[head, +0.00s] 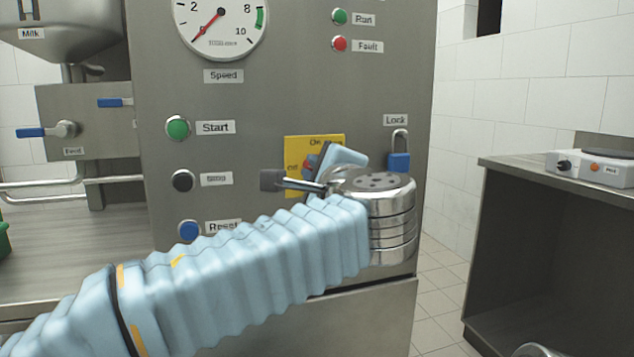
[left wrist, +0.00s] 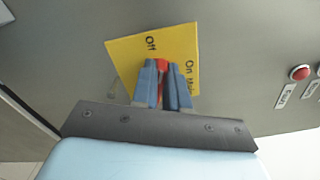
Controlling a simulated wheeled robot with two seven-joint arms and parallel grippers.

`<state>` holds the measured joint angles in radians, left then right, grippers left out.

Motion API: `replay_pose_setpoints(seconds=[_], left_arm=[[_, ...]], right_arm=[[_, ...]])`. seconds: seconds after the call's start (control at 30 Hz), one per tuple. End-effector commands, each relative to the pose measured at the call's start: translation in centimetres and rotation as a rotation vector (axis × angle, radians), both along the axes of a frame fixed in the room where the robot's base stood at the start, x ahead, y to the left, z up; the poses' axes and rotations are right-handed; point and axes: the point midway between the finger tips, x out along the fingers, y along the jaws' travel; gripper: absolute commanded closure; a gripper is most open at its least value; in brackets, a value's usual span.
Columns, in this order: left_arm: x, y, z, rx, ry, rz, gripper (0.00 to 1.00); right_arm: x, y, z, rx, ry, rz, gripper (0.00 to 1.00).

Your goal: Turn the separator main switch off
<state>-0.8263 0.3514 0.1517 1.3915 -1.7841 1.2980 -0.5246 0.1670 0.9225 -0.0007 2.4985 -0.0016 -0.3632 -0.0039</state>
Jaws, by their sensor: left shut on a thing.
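The separator main switch has a yellow plate (head: 294,146) with "On" and "Off" labels, on the front of the grey metal cabinet. The plate also shows in the left wrist view (left wrist: 125,52). Its red handle (left wrist: 162,65) shows between the blue fingers of my left gripper (left wrist: 163,80), which is shut on it. In the head view my left gripper (head: 312,163) reaches the plate from the front, and my wrist and forearm hide its lower right part. Most of the handle is hidden, so I cannot tell its exact setting. My right gripper is in neither view.
Start (head: 178,127), Stop (head: 182,180) and Reset (head: 189,230) buttons sit left of the switch. A blue padlock (head: 399,162) hangs to its right under "Lock". A speed gauge (head: 220,22) is above. A counter with a hot plate (head: 592,168) stands at the right.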

Motion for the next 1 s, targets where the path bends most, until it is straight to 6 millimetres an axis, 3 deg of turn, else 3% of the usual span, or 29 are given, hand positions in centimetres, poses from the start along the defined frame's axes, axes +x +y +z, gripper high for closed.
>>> replay_pose_setpoints(seconds=[0.1, 0.5, 1.0], left_arm=[[0.0, 0.0, -0.6, -0.098, -0.030, 0.001, 1.00], [0.0, 0.1, -0.7, -0.329, -0.105, 0.001, 1.00], [0.0, 0.1, -0.7, -0.395, -0.124, 0.001, 1.00]], right_arm=[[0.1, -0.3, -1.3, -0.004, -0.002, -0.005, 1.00], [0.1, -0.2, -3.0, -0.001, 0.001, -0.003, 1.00], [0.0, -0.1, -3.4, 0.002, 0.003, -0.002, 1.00]])
